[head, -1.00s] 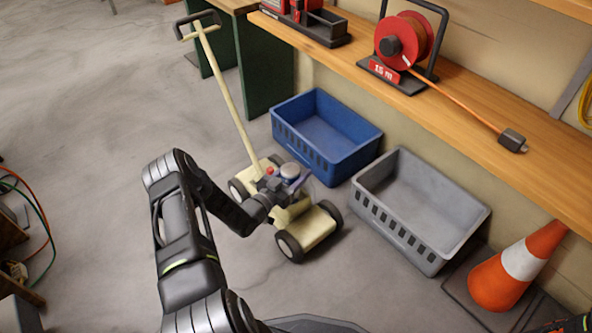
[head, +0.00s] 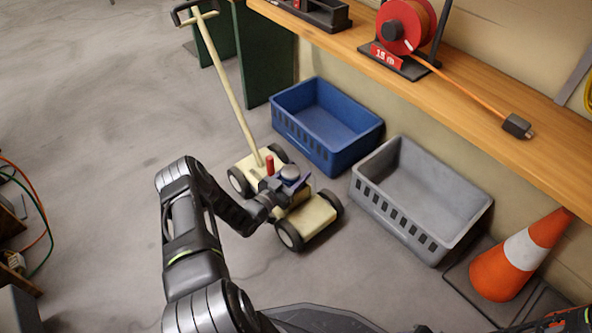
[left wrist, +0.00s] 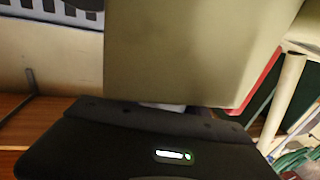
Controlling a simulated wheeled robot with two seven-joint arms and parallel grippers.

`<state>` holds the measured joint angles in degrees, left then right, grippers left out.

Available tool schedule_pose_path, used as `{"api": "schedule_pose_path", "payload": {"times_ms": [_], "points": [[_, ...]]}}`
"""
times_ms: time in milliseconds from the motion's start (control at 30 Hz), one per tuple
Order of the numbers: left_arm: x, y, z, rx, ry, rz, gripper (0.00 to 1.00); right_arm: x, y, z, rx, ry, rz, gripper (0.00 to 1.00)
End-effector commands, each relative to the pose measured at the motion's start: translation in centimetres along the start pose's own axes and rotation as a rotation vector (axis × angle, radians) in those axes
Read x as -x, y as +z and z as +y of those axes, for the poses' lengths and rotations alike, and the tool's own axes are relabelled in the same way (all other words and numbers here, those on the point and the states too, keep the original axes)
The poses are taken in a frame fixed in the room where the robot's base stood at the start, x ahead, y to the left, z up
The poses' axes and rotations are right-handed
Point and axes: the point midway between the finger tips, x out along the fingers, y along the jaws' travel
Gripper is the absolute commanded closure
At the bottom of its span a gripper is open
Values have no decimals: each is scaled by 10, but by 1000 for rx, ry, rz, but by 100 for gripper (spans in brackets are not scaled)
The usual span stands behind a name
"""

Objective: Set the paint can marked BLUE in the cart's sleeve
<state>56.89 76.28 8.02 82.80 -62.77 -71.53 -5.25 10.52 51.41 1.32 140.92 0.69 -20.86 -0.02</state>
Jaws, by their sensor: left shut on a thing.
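The cream cart (head: 306,219) stands on the floor with dark wheels and a long handle sloping up to the far left. A red post (head: 269,165) rises from its deck. My left gripper (head: 286,184) is shut on a paint can (head: 290,172) whose grey round lid shows over the cart deck. In the left wrist view the can's plain olive-grey side (left wrist: 190,50) fills the middle. No lettering on the can is readable. The sleeve is hidden behind my gripper and the can, so I cannot tell whether the can touches it. My right gripper is not in view.
A blue crate (head: 283,126) and a grey crate (head: 367,196) stand right of the cart, along the wall. An orange-white cone (head: 522,248) stands at the lower right. A wooden bench (head: 465,94) with a red cable reel overhangs them.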

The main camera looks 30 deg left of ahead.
Motion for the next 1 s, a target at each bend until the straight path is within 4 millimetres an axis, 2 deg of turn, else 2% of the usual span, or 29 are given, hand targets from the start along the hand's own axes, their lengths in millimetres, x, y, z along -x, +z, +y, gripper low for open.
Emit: {"api": "schedule_pose_path", "payload": {"times_ms": [700,733,1000], "points": [[-1,2,0,-1,0,4,100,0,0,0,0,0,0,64],[-1,2,0,-1,0,4,45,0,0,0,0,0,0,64],[0,3,0,0,0,2,23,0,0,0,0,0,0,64]]}}
